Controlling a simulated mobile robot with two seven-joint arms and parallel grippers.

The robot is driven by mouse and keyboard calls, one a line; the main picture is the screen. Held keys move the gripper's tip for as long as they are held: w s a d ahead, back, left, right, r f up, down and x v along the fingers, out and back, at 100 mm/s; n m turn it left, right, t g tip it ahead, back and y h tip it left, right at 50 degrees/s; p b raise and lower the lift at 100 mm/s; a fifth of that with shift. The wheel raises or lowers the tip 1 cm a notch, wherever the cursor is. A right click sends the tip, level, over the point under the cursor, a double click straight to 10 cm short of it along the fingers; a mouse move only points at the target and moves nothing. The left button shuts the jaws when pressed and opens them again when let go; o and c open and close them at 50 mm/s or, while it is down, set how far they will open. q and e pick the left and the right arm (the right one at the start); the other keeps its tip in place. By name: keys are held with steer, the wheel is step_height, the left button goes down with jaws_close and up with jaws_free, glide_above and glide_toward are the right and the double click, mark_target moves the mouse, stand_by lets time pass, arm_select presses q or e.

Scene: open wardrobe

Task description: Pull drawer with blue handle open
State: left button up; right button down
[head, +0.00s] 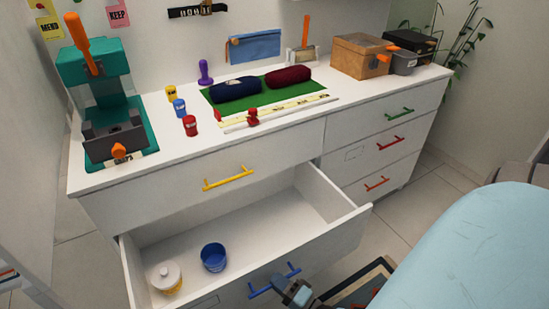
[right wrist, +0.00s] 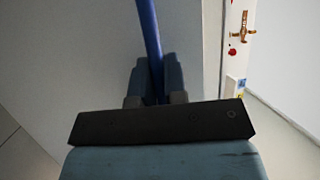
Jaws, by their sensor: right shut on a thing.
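The drawer (head: 250,226) with the blue handle (head: 261,290) stands pulled out from the white dresser in the head view, its inside showing. My right gripper (head: 289,284) is at the right part of the blue handle and is shut on it. In the right wrist view the blue handle (right wrist: 148,35) runs down between the two fingers of my right gripper (right wrist: 155,75). Inside the drawer are a blue cup (head: 213,258) and a white-lidded jar (head: 166,277). My left gripper is not in view.
The dresser top (head: 290,129) holds a teal machine (head: 105,100), a green mat with two rolls, small colored pots, and boxes (head: 361,56) at right. A closed drawer with a yellow handle (head: 228,179) sits above the open one. Floor tiles show at right.

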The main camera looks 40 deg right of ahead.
steer(key=c, duration=1.2)
jaws_free()
steer(key=shift+s, duration=0.1)
